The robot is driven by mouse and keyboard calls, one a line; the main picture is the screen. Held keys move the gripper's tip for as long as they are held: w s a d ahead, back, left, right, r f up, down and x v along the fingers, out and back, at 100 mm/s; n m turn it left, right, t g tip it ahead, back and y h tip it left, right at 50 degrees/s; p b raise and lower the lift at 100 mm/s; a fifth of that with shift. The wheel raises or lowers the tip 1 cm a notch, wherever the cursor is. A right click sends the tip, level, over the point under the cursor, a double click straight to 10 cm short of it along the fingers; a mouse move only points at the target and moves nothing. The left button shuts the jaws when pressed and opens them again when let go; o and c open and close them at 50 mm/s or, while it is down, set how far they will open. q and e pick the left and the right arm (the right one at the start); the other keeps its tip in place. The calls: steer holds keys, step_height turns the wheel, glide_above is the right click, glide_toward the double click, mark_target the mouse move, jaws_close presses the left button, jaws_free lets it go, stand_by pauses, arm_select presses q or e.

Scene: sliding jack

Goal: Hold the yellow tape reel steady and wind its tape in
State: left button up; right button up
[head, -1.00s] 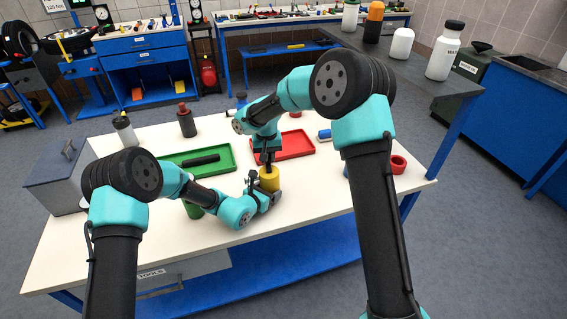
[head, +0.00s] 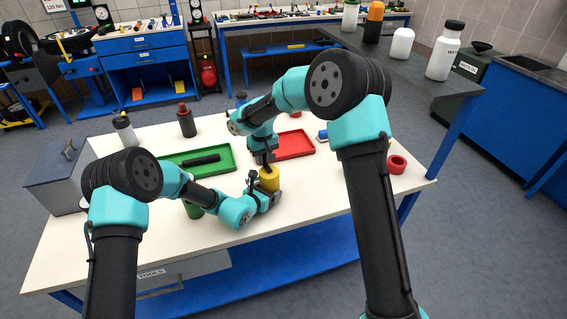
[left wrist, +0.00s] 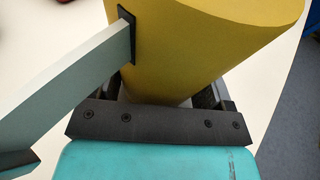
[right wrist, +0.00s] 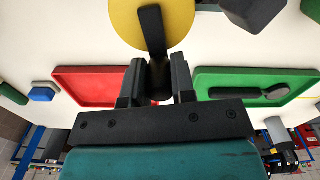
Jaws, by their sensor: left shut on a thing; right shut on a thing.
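The yellow tape reel (head: 269,181) stands upright on the white table. My left gripper (head: 266,195) is around its lower part, shut on it; in the left wrist view the reel (left wrist: 200,45) fills the space above the jaws. A pale grey tape (left wrist: 75,88) sticks out of a dark slot in the reel's side and ends in a dark tip (left wrist: 18,162). In the right wrist view a black crank arm (right wrist: 152,30) lies across the reel's round top (right wrist: 125,18). My right gripper (right wrist: 157,80) is shut on the crank's dark knob, above the reel.
A green tray (head: 222,153) with a dark tool lies behind and left of the reel. A red tray (head: 305,147) lies behind and right. A green object (head: 193,210) stands close to my left arm. A red ring (head: 397,164) sits near the right edge. The front table is clear.

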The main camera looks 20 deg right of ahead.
steer(key=shift+s+a+n, duration=0.1)
steer(key=shift+a+n, duration=0.25)
steer(key=shift+n, duration=0.6)
steer(key=shift+s+a+n, duration=0.1)
steer(key=shift+a+n, duration=0.2)
steer(key=shift+n, duration=0.65)
steer(key=n, duration=0.2)
steer(key=a+n, duration=0.1)
steer(key=n, duration=0.1)
steer(key=shift+s, duration=0.4)
steer(key=shift+s+a+n, duration=0.25)
steer(key=shift+s+n, duration=0.05)
steer(key=shift+n, duration=0.7)
steer(key=shift+s+a+n, duration=0.2)
steer(key=shift+s+n, duration=0.05)
steer(key=shift+n, duration=0.75)
